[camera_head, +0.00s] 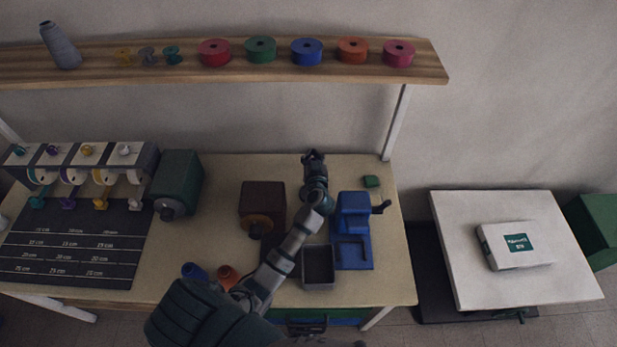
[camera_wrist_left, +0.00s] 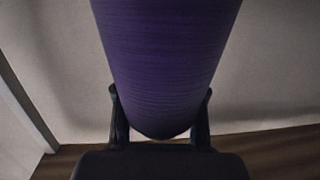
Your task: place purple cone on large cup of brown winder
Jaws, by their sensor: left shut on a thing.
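My left gripper (camera_head: 313,158) is at the back of the table, to the right of the brown winder. In the left wrist view the purple cone (camera_wrist_left: 165,60) fills the upper middle, and my left gripper (camera_wrist_left: 160,118) is shut on it, one finger on each side. I cannot make out the cone in the head view. The brown winder (camera_head: 262,195) is a dark brown box on the table, with a round orange-brown part (camera_head: 258,224) on its front. I cannot tell its cups apart. My right gripper is not in view.
A blue device (camera_head: 354,212) with a side crank and a grey open tray (camera_head: 318,285) stand right of my forearm. A green winder (camera_head: 178,178) is left of the brown one. Blue (camera_head: 193,271) and orange (camera_head: 228,274) cones stand in front. A shelf (camera_head: 430,66) with spools hangs above.

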